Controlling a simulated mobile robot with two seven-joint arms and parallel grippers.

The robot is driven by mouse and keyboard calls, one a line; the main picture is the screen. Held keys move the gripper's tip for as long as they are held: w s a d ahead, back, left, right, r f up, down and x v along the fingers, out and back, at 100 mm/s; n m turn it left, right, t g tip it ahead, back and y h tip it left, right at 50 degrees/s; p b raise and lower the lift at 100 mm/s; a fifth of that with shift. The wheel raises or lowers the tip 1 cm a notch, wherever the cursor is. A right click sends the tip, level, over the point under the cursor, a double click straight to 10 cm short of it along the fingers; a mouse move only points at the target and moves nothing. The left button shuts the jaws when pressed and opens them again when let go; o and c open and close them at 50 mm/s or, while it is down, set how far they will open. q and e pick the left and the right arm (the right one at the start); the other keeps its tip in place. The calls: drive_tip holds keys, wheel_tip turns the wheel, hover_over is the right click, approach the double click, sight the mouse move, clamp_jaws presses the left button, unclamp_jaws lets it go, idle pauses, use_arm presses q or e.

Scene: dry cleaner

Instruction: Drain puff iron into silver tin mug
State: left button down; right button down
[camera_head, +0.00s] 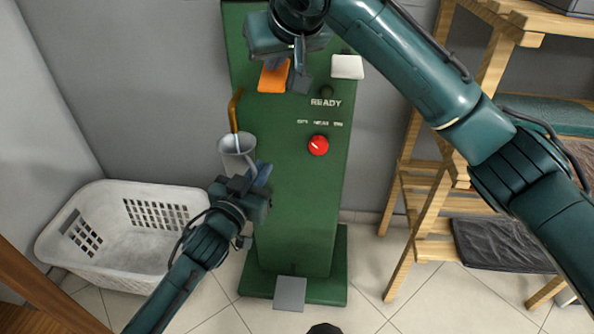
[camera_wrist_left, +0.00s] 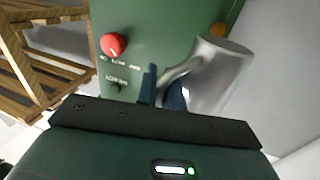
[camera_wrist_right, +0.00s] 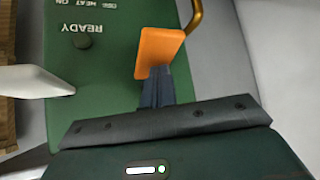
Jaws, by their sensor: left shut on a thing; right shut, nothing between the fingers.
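The puff iron (camera_head: 300,210) is a tall green cabinet with a red knob (camera_head: 318,145), an orange paddle (camera_head: 272,77), a white paddle (camera_head: 347,67) and a bent brass pipe (camera_head: 235,110) on its left side. The silver tin mug (camera_head: 236,155) is under the pipe's lower end. My left gripper (camera_head: 258,176) is shut on the mug's handle, also seen in the left wrist view, where the mug (camera_wrist_left: 218,75) shows. My right gripper (camera_head: 298,75) is shut and empty at the orange paddle; the right wrist view shows its fingertips (camera_wrist_right: 155,88) against or just beside the paddle. Contact is unclear.
A white laundry basket (camera_head: 120,235) stands on the floor at left. A wooden shelf rack (camera_head: 410,190) with folded dark cloth (camera_head: 500,243) is at right. A grey pedal (camera_head: 290,293) sits at the cabinet's base.

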wheel_tip(320, 180, up, 7)
idle(0.9)
drive_tip(key=shift+r, duration=0.1)
drive_tip(key=v, duration=1.2)
use_arm(q)
drive_tip(key=shift+s, duration=0.1)
use_arm(e)
drive_tip(key=shift+w, duration=0.1)
idle(0.4)
use_arm(q)
drive_tip(key=s+f+p, duration=0.1)
drive_tip(key=s, duration=0.8)
drive_tip(key=shift+s+a+p, duration=0.15)
drive_tip(key=shift+s+p, duration=0.25)
use_arm(e)
drive_tip(key=shift+r, duration=0.85)
